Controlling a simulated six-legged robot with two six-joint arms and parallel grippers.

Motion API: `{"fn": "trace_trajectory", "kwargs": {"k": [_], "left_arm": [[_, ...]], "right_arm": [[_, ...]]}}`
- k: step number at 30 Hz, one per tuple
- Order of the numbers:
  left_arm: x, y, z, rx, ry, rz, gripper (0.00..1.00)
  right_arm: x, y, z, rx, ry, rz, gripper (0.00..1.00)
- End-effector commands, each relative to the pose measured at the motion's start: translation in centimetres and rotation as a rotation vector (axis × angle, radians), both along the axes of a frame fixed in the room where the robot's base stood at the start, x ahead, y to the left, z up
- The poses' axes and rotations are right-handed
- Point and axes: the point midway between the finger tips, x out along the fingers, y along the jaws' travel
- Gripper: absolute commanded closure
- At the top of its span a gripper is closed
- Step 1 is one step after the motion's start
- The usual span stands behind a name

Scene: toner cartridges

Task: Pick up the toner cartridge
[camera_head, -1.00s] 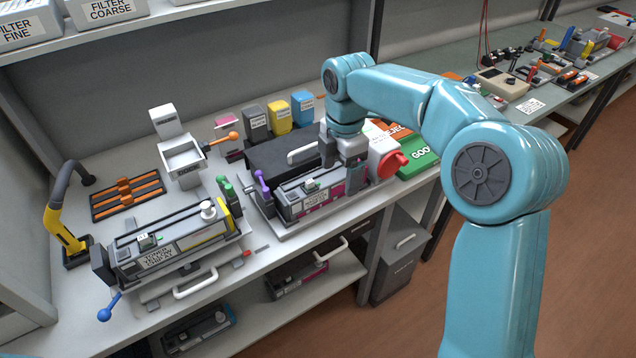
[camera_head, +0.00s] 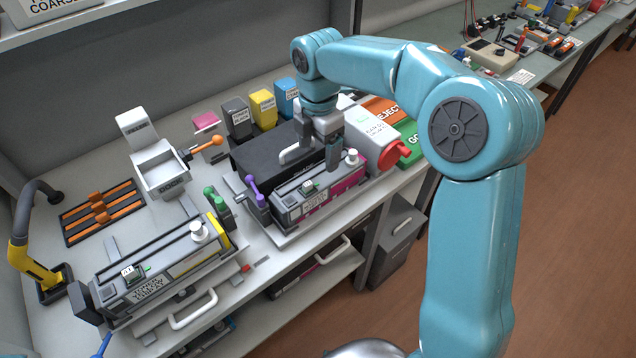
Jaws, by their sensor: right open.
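A grey toner cartridge with a magenta end band (camera_head: 318,190) lies in a cradle on the bench, with a white knob (camera_head: 352,157) at its right end. A second grey cartridge with a yellow band (camera_head: 160,268) lies in a similar cradle at the front left. My right gripper (camera_head: 323,148) is open and points down just behind the magenta cartridge, beside the black box. Its fingers partly overlap, and I cannot tell whether they touch anything. My left gripper is not in view.
A black box (camera_head: 262,155) with a pale handle stands behind the magenta cartridge. A white unit with a red knob (camera_head: 393,153) stands close right. Purple (camera_head: 254,190) and green (camera_head: 218,202) levers stick up.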

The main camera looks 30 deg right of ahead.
Motion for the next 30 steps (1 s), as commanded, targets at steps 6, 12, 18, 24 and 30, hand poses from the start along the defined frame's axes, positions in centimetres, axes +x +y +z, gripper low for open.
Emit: {"fn": "trace_trajectory", "kwargs": {"k": [6, 12, 18, 24, 30], "left_arm": [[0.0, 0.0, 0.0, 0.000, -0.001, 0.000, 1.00], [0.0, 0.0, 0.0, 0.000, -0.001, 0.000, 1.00], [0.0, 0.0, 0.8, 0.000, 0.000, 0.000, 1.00], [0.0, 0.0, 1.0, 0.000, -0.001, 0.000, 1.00], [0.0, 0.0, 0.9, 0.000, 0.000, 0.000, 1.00]], "right_arm": [[-0.3, -0.1, -5.1, 0.001, 0.005, -0.001, 0.17], [-0.2, -0.1, -7.1, 0.000, 0.001, 0.000, 0.17], [0.0, -0.5, -9.5, 0.001, 0.005, -0.001, 0.17], [0.2, -0.6, -12.1, 0.000, 0.002, 0.000, 0.17], [0.3, -0.6, -12.3, 0.000, -0.001, 0.000, 0.17]]}}
